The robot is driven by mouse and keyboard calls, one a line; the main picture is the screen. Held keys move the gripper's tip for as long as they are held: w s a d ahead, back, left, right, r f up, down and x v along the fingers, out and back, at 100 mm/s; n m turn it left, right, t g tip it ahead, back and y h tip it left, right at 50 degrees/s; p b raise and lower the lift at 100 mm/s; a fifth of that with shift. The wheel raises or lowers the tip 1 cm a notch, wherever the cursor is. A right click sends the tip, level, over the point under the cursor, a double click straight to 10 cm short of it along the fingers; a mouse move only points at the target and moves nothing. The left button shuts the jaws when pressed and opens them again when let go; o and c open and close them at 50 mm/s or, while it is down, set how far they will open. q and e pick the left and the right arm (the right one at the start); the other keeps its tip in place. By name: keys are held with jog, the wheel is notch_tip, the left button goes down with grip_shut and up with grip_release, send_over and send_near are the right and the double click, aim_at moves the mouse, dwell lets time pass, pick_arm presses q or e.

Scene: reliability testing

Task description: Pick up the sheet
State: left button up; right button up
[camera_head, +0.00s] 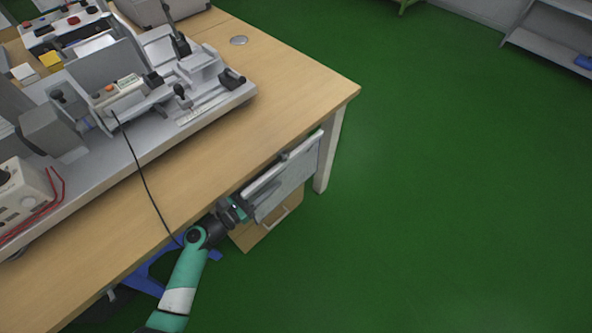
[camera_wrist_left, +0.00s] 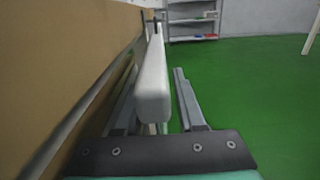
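I cannot make out for certain which thing is the sheet. A pale flat piece (camera_head: 95,45) lies among the equipment at the upper left of the head view. My left gripper (camera_head: 243,208) is low at the desk's front side, at the near end of a grey drawer unit (camera_head: 287,188) under the desktop. In the left wrist view its fingers (camera_wrist_left: 156,95) stand apart on either side of a long white bar (camera_wrist_left: 153,95). A gap shows between the bar and the right finger; contact on the left is unclear. My right gripper is in neither view.
The wooden desk (camera_head: 300,90) carries grey test equipment (camera_head: 170,85) and a white box with red wires (camera_head: 22,195). A wooden drawer (camera_head: 268,225) sits below the grey unit. The green floor (camera_head: 450,200) to the right is clear. Shelves (camera_wrist_left: 190,22) stand far back.

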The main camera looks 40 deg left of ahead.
pick_arm(q)
jog(key=shift+s+f, duration=0.1)
jog(key=shift+s, duration=0.25)
jog(key=shift+s+a+f, duration=0.1)
jog(key=shift+s, duration=0.3)
jog(key=shift+c, duration=2.1)
jog(key=shift+w, duration=0.15)
grip_shut()
jog(key=shift+w, duration=0.1)
